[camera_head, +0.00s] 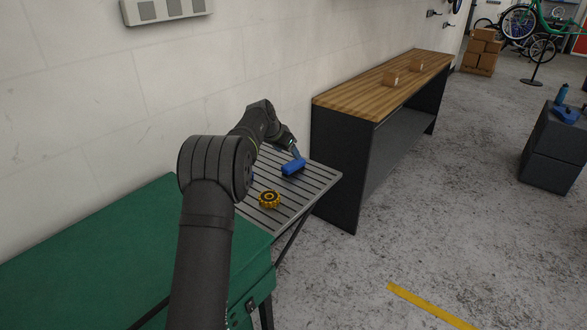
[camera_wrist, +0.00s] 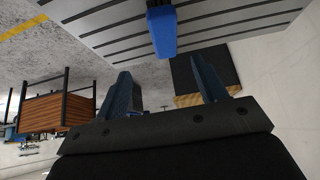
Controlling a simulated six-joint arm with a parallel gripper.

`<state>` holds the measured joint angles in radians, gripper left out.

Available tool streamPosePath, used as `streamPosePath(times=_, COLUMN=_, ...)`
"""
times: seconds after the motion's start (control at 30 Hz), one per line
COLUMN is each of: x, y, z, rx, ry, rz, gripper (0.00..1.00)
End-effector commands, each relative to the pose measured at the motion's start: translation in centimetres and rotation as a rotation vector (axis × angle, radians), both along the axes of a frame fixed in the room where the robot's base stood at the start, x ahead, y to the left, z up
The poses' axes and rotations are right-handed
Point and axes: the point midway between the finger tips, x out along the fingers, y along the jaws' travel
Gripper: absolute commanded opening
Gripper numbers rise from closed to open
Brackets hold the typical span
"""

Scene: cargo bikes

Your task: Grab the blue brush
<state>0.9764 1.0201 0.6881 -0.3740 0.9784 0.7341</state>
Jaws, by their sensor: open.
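The blue brush (camera_head: 293,167) lies on the grey slatted table (camera_head: 318,178), toward its far side. In the wrist view the blue brush (camera_wrist: 163,35) shows at the top, in line with the gap between my fingers and beyond their tips. My gripper (camera_head: 297,154) is open and empty, close above the brush in the head view. In the wrist view my gripper (camera_wrist: 162,66) has its two blue-grey fingers spread. I cannot tell whether a fingertip touches the brush. My arm hides part of the table.
A yellow knobbed wheel (camera_head: 269,199) lies on the slatted table, nearer than the brush. A green cabinet (camera_head: 130,255) stands at the left. A wooden-topped bench (camera_head: 370,94) stands beyond, along the wall. The floor (camera_head: 450,215) at the right is mostly open.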

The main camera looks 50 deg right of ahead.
Motion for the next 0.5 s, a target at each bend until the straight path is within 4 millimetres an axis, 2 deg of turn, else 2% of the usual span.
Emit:
streamPosePath(times=0.03, x=0.0, y=-0.5, z=-1.0, rx=0.002, ry=0.001, rz=-0.001, gripper=0.65)
streamPosePath(times=0.2, x=0.1, y=-1.9, z=-3.0, rx=0.000, ry=-0.001, rz=0.001, gripper=0.65)
streamPosePath(times=0.5, x=0.2, y=-2.7, z=-4.5, rx=0.001, ry=0.001, rz=0.001, gripper=0.65)
